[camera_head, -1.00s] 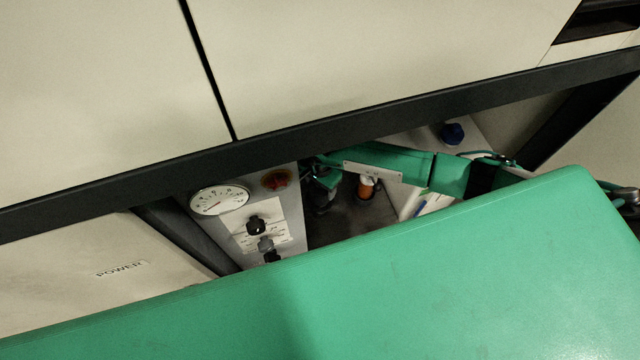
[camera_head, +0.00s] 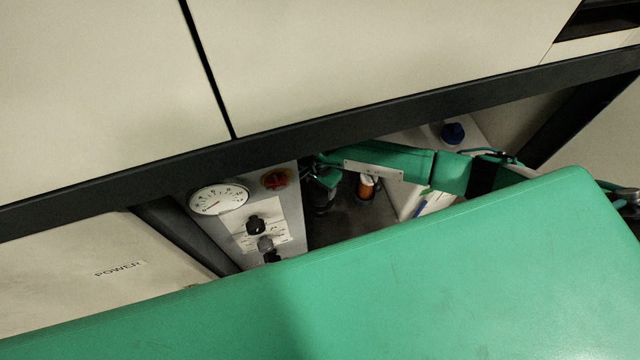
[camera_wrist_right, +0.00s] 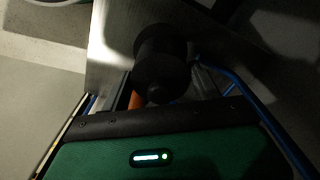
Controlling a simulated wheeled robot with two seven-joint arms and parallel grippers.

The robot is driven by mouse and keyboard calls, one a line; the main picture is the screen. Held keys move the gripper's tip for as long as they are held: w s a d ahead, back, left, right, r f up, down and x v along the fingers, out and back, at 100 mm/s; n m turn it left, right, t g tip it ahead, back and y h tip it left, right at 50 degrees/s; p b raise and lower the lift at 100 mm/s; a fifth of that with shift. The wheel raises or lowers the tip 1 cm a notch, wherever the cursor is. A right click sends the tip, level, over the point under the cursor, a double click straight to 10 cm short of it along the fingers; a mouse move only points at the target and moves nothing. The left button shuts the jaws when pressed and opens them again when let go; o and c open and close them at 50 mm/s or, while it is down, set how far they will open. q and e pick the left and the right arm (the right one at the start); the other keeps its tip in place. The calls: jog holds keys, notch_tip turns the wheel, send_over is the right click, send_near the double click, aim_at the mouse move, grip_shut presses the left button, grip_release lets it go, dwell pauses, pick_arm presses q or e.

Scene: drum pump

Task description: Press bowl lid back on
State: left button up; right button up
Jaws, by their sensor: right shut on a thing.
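My right gripper (camera_head: 324,178) reaches into the recess under the cabinet, its green arm coming in from the right. It is shut on a dark cylindrical piece (camera_wrist_right: 160,62), which fills the middle of the right wrist view. The same dark piece seems to show just below the gripper in the head view (camera_head: 322,200). I cannot tell whether it is the bowl lid or whether it is seated. The fingertips are too dark to make out. A small orange part (camera_wrist_right: 137,95) shows beside it. My left gripper is not in view.
A panel with a round gauge (camera_head: 219,199), a red knob (camera_head: 275,180) and black knobs (camera_head: 256,225) stands left of the gripper. The dark frame beam (camera_head: 300,140) runs close above.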

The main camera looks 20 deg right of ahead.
jog(key=shift+f+b, duration=0.7)
jog(key=shift+b, duration=0.75)
dwell(2.0)
jog(key=o, duration=1.4)
jog(key=shift+r+p, duration=1.75)
jog(key=shift+r, duration=1.5)
grip_shut()
